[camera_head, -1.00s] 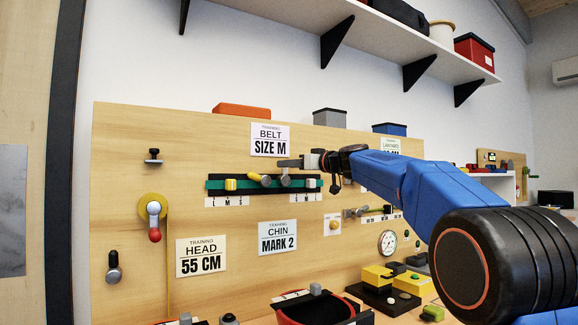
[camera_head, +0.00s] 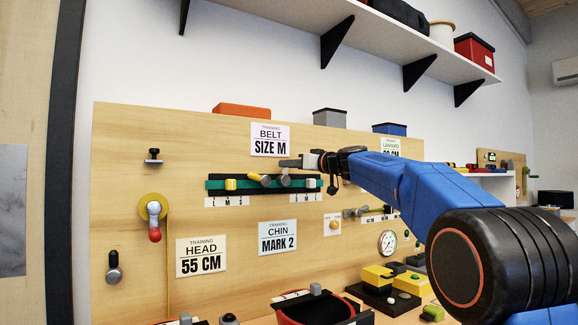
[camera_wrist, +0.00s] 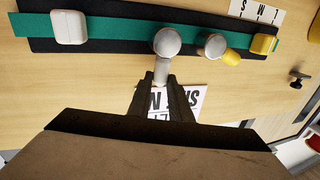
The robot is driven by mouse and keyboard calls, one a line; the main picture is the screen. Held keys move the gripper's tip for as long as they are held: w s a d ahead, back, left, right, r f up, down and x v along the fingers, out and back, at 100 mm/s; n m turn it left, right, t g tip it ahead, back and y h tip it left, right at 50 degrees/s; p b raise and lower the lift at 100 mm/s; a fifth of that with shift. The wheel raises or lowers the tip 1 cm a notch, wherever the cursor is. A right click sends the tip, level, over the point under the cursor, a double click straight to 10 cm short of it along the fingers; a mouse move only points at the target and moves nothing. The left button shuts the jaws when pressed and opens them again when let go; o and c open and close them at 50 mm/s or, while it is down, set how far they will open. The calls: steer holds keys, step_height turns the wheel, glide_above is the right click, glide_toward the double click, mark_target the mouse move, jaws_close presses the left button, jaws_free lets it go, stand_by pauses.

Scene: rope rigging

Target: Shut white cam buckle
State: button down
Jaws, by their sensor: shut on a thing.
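The white cam buckle has a round grey knob (camera_wrist: 167,42) on the green webbing and a pale lever (camera_wrist: 162,72). In the wrist view the lever points down off the strap, across it. My gripper (camera_wrist: 163,85) is shut on this lever. In the head view my gripper (camera_head: 287,163) is at the strap's top edge, just above the grey knob (camera_head: 285,181). The white slider block (camera_wrist: 69,27) sits on the webbing apart from the knob; it also shows in the head view (camera_head: 311,183). The fingers hide the lever's end.
Beside it is a second grey knob (camera_wrist: 213,44) with a yellow lever (camera_wrist: 231,57), slanted nearly along the strap. A yellow block (camera_wrist: 264,44) is further along. A belt sign reading SIZE M (camera_head: 270,139) hangs above the strap.

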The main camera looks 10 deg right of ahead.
steer(key=shift+w+d+f+m+t+h, duration=0.3)
steer(key=shift+d+f+m+t, duration=0.4)
steer(key=shift+m, duration=1.85)
steer(key=shift+w+d+f+m+t+h, duration=0.25)
steer(key=shift+d+f+m+t, duration=0.5)
steer(key=shift+m, duration=1.75)
steer(key=shift+w+d+f+m+t+h, duration=0.3)
steer(key=shift+d+f+m+t, duration=0.35)
steer(key=shift+m, duration=1.9)
steer(key=shift+s+d+f, duration=0.1)
steer(key=shift+d+f, duration=0.05)
steer(key=shift+d, duration=0.05)
steer(key=c, duration=1.6)
jaws_free()
steer(key=v, duration=1.7)
steer(key=shift+s+d, duration=0.1)
steer(key=shift+s, duration=0.15)
